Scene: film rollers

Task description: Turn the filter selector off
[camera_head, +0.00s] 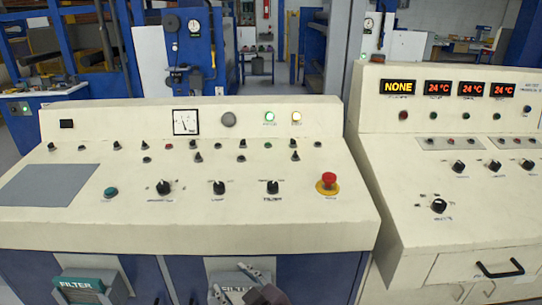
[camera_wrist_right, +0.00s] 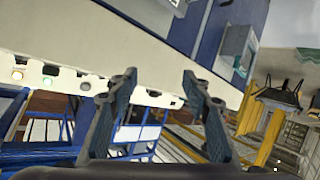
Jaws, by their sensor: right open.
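The filter selector (camera_head: 272,187) is a black knob on the sloped cream console (camera_head: 240,232), in the front row of knobs. The label under it is small and seems to read FILTER; its exact setting is too small to tell. My right gripper (camera_head: 231,281) is low at the front of the console, below the panel's front edge and apart from the selector. In the right wrist view its two fingers (camera_wrist_right: 160,78) are spread with nothing between them. The selector cannot be made out in the wrist view. My left gripper is not in view.
A red mushroom button (camera_head: 328,180) on a yellow base is right of the selector. Another black knob (camera_head: 219,187) is to its left. A second console (camera_head: 450,210) with red displays stands at the right. A FILTER-marked unit (camera_head: 80,284) is below the left front edge.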

